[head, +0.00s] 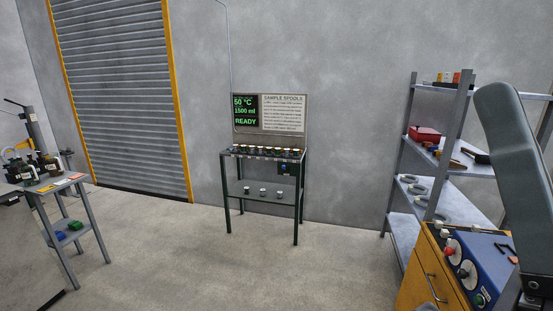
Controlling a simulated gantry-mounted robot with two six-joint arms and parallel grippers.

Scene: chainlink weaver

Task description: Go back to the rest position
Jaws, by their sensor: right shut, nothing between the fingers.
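My right arm (518,150) stands at the right edge of the head view as a large grey link, with a dark joint at its lower end. It passes in front of the shelf rack and the blue control box. I cannot make out the fingertips of the right gripper, and I see nothing held. My left gripper and left arm are not in view.
A sample spool stand (263,153) with a READY display stands against the back wall. A metal shelf rack (404,150) and an orange cabinet (425,275) under a blue control box (478,262) are at right. A small side table (60,184) with bottles is at left. The middle floor is clear.

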